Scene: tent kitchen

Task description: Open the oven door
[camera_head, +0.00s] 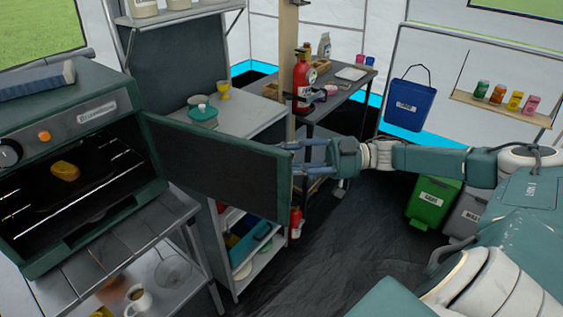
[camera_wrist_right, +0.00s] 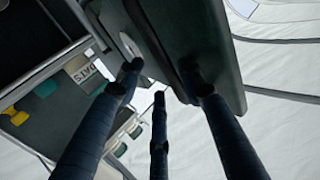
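The oven (camera_head: 75,125) is at the left in the head view, its dark inside exposed, with a yellowish food item (camera_head: 66,171) in it. Its dark green door (camera_head: 222,160) stands swung wide out to the right, hinged at the oven's right side. My right gripper (camera_head: 292,158) is at the door's free edge, fingers spread. In the right wrist view the door panel (camera_wrist_right: 215,45) lies just past the fingertips. One finger overlaps it; I cannot tell whether it touches. Nothing is seen clamped between the fingers. My left gripper is not in view.
A shelf unit (camera_head: 253,113) with a teal pot (camera_head: 203,115) and yellow cup (camera_head: 224,89) stands behind the door. A dark table (camera_head: 330,100) with a red fire extinguisher (camera_head: 303,75) is beyond. Bins (camera_head: 432,203) stand at right. The dark floor (camera_head: 340,250) before the door is clear.

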